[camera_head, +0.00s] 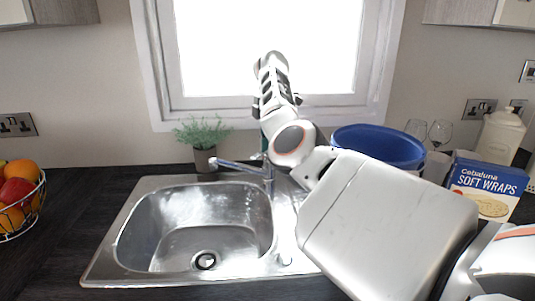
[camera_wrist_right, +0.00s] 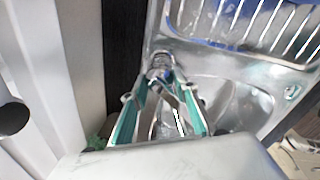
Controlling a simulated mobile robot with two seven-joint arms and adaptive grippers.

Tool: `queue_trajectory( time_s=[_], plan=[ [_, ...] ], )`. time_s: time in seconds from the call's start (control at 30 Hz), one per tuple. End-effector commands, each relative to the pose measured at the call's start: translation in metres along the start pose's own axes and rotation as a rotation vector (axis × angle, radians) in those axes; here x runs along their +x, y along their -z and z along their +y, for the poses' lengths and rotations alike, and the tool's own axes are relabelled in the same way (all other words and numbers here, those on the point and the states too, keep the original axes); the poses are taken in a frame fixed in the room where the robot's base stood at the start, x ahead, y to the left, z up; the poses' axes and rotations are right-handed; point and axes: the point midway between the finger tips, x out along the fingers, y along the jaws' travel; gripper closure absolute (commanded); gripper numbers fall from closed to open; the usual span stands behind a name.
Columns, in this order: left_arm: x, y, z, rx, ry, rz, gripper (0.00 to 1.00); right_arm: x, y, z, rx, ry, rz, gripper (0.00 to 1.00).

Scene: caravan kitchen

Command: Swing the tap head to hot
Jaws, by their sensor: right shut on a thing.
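The chrome tap (camera_head: 268,173) stands at the back edge of the steel sink, its spout (camera_head: 235,166) pointing left over the basin. My right gripper (camera_wrist_right: 161,92) reaches down from above, mostly hidden behind my arm in the head view. In the right wrist view its teal-lined fingers are on either side of the tap (camera_wrist_right: 159,66), shut on the tap head. The exact contact and any hot or cold mark are too small to tell. My left gripper is not in view.
The empty sink basin (camera_head: 200,228) lies left of my right arm. A potted plant (camera_head: 203,140) stands close behind the spout, and the window is behind the tap. A blue tub (camera_head: 378,146), a Soft Wraps box (camera_head: 486,187) and a fruit basket (camera_head: 20,199) stand around.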

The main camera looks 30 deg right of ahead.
Motion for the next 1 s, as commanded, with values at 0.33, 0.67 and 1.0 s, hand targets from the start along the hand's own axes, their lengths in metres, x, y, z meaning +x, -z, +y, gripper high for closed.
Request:
queue_trajectory(
  time_s=[0.33,0.67,1.0],
  plan=[
    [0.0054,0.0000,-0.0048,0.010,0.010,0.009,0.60,0.0000,-0.0002,0.0004,0.156,-0.001,-0.010,1.00],
    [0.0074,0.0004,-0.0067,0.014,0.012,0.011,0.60,-0.0017,-0.0004,0.0003,0.189,-0.003,-0.012,1.00],
    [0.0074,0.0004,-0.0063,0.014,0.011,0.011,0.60,-0.0018,-0.0006,0.0003,0.188,-0.003,-0.012,0.54]
  ],
)
